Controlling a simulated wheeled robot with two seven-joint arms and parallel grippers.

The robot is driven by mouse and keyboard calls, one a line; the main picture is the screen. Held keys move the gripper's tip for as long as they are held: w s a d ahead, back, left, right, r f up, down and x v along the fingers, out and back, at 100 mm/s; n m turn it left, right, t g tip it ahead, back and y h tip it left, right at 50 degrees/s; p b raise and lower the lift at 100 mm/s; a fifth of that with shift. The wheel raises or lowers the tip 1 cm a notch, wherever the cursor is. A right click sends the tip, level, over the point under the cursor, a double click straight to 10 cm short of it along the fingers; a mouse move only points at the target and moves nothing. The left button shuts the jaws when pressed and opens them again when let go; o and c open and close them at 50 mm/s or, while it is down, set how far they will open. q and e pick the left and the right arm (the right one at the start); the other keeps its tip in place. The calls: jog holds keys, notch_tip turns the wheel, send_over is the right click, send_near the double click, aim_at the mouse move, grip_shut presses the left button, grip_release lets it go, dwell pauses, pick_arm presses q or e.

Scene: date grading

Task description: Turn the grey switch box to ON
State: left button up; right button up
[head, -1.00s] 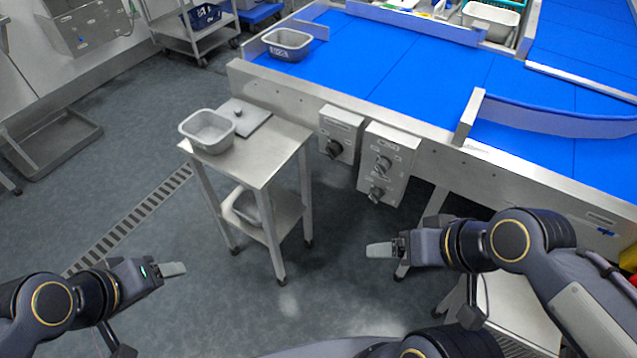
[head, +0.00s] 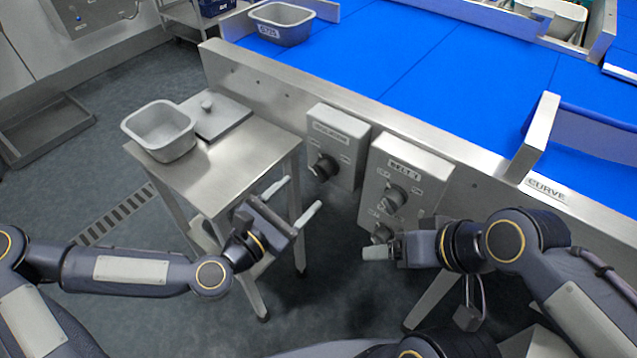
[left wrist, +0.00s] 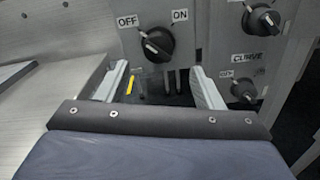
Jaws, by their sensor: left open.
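The grey switch box (head: 337,145) with a single black knob (head: 324,167) hangs on the side of the conveyor frame. In the left wrist view the knob (left wrist: 156,43) sits between OFF on the left and ON on the right, its white mark toward OFF. My left gripper (head: 297,199) is open and empty, in front of and below this knob, apart from it. In the left wrist view its two fingers (left wrist: 160,74) stand to either side below the knob. My right gripper (head: 378,252) is below the neighbouring box; its finger gap cannot be made out.
A second grey box (head: 402,180) labelled BELT 1, with two knobs, hangs just to the right. A steel table (head: 230,170) with a grey tub (head: 160,131) and a lidded plate (head: 214,117) stands left of my left gripper. The blue belt (head: 400,50) lies above.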

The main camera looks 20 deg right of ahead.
aim_at(318, 176)
pick_arm(q)
jog(key=shift+n, duration=0.3)
jog(key=x, duration=0.7)
jog(key=shift+w+d+r, duration=0.1)
jog(key=shift+w+d, duration=0.15)
jog(key=shift+w, duration=0.1)
jog(key=c, duration=1)
